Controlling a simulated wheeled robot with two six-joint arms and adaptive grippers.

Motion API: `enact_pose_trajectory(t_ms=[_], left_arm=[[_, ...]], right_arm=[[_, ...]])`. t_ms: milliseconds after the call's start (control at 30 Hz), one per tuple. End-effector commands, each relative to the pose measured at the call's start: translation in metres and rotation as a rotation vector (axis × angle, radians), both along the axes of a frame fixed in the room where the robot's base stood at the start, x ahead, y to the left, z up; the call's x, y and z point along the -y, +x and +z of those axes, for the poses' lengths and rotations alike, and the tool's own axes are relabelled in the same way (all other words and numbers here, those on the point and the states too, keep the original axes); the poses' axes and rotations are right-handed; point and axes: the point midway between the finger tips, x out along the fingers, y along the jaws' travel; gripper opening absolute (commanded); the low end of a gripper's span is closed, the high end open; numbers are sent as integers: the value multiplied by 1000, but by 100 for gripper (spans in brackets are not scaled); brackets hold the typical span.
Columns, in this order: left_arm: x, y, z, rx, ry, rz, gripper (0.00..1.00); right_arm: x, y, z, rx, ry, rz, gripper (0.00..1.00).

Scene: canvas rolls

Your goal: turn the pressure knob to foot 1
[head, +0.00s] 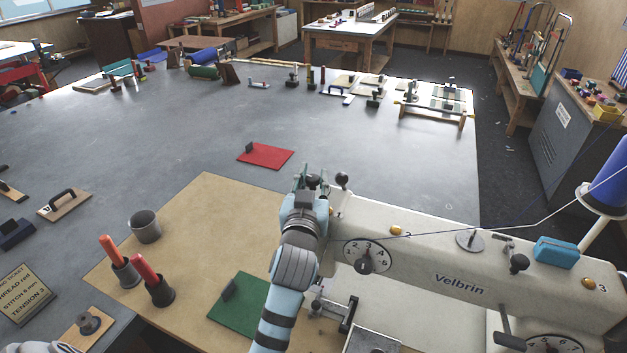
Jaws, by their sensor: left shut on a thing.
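The cream sewing machine (440,262), marked Velbrin, stands at the right. My left gripper (313,178) is over the far left end of its head, shut on a small dark part that I take to be the pressure knob. The fingers and wrist hide most of that part, and no foot mark or setting can be read there. A dark ball knob (342,180) stands just right of the gripper, apart from it. A numbered dial (367,255) with a dark pointer is on the machine's front.
A thread line crosses the machine from the blue spool (612,165). A red plate (266,155) lies beyond. The grey table's middle is mostly clear.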

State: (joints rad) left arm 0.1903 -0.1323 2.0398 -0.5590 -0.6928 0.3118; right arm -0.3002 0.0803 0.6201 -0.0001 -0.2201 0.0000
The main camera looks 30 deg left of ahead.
Motion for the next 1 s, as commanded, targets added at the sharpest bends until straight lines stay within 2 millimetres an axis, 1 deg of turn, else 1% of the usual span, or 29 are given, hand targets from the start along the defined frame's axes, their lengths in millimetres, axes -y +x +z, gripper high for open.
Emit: enact_pose_trajectory(t_ms=[433,467,500,567,1000], left_arm=[[0,0,0,1,1,10,0],[0,0,0,1,1,10,30],[0,0,0,1,1,10,36],[0,0,0,0,1,10,45],[-1,0,0,-1,1,10,45]], right_arm=[[0,0,0,0,0,0,0],[0,0,0,0,0,0,0],[0,0,0,0,0,0,0],[0,0,0,0,0,0,0],[0,0,0,1,0,0,0]])
